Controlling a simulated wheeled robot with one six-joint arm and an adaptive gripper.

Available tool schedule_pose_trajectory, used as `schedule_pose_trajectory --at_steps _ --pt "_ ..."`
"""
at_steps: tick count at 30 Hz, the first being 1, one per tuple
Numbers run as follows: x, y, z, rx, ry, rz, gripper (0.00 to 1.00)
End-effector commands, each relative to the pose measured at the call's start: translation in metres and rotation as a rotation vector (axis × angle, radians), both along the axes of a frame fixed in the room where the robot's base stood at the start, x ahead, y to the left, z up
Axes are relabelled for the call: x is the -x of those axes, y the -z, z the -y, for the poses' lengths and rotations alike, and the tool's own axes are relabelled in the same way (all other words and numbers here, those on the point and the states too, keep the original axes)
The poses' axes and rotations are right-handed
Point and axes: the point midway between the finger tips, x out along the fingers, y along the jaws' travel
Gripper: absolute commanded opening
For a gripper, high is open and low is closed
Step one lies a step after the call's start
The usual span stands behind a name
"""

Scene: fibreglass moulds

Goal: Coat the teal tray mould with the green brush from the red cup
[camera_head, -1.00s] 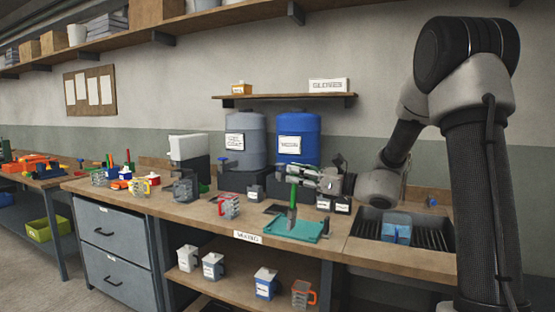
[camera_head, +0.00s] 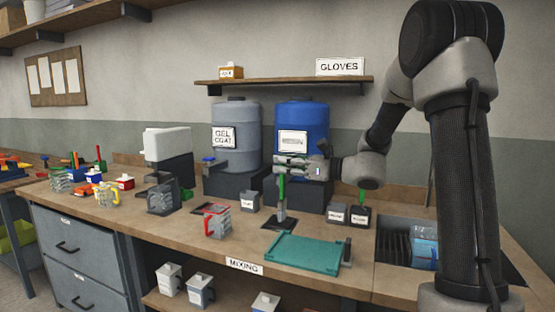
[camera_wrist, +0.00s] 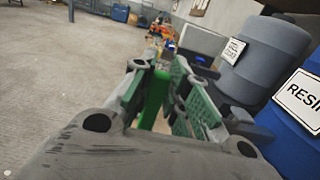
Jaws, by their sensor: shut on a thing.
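The teal tray mould (camera_head: 303,254) lies flat near the bench's front edge. My gripper (camera_head: 282,168) is shut on the green brush (camera_head: 282,188), which hangs upright with its pale lower end over or on a dark square pad behind the tray. I cannot tell if it touches the pad. The brush's green handle (camera_wrist: 154,98) shows between my fingers (camera_wrist: 160,95) in the wrist view. A clear cup with a red handle (camera_head: 217,220) stands left of the pad, apart from the brush. Its contents cannot be made out.
Grey gel coat (camera_head: 236,160) and blue (camera_head: 301,150) drums stand behind. Small grey pots (camera_head: 249,202) and a dark pot with a green handle (camera_head: 360,213) stand on the bench. A sink (camera_head: 398,240) is at right. Cups and a dispenser crowd the left.

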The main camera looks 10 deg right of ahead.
Motion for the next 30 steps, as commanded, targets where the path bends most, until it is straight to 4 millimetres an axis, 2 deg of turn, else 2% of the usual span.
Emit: schedule_pose_trajectory --at_steps 4,16,30 --pt "0.0 0.007 0.0 0.001 0.0 -0.004 0.0" --pt "0.0 0.046 0.0 0.0 0.001 -0.004 0.0" --pt "-0.001 0.049 0.002 0.001 -0.002 -0.001 0.0"
